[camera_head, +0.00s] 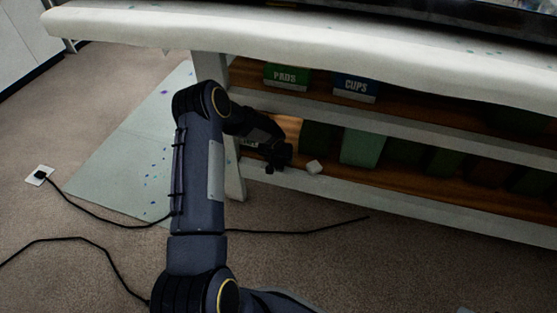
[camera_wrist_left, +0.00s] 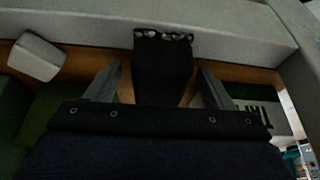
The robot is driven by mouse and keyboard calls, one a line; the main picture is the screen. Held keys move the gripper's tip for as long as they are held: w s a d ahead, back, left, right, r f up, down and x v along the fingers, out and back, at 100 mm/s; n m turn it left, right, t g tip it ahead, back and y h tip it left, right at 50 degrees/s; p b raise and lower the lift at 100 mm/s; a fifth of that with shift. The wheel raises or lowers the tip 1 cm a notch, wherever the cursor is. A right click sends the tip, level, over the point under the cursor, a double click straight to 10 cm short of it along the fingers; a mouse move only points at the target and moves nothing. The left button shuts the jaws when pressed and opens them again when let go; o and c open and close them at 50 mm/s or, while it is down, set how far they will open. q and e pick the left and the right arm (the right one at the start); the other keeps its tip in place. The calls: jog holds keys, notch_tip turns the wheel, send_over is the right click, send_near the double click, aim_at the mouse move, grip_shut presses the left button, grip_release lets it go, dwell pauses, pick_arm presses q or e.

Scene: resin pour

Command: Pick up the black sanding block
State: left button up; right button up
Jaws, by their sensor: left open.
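The black sanding block (camera_wrist_left: 163,68) lies on the wooden lower shelf in the left wrist view, with a pale speckled edge on its far side. My left gripper (camera_wrist_left: 160,86) is open, with one finger on each side of the block and visible gaps between. In the head view my left gripper (camera_head: 277,160) reaches into the lower shelf near its front edge. There the block cannot be told apart from the dark gripper. My right gripper is not in view.
A small white block (camera_head: 314,167) sits beside the gripper on the lower shelf (camera_head: 440,208); it also shows in the left wrist view (camera_wrist_left: 37,57). Green bins (camera_head: 362,148) stand behind. The PADS box (camera_head: 286,77) and CUPS box (camera_head: 355,89) are on the shelf above. Cables cross the floor.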

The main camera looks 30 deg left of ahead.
pick_arm(q)
jog(key=shift+c, duration=0.3)
jog(key=c, duration=1)
jog(key=shift+r+p, duration=0.3)
jog(key=shift+r, duration=0.2)
notch_tip(320, 180, up, 2)
jog(key=shift+w+r+p, duration=0.1)
jog(key=shift+r+p, duration=0.05)
jog(key=shift+p, duration=0.3)
jog(key=s+d+r+p, duration=0.1)
jog(key=s+d+r, duration=0.1)
jog(key=s+r, duration=0.3)
jog(key=s+d+r, duration=0.3)
jog(key=s+r, duration=0.1)
jog(key=s, duration=0.4)
jog(key=shift+s+r+p, duration=0.15)
jog(key=shift+r+p, duration=0.2)
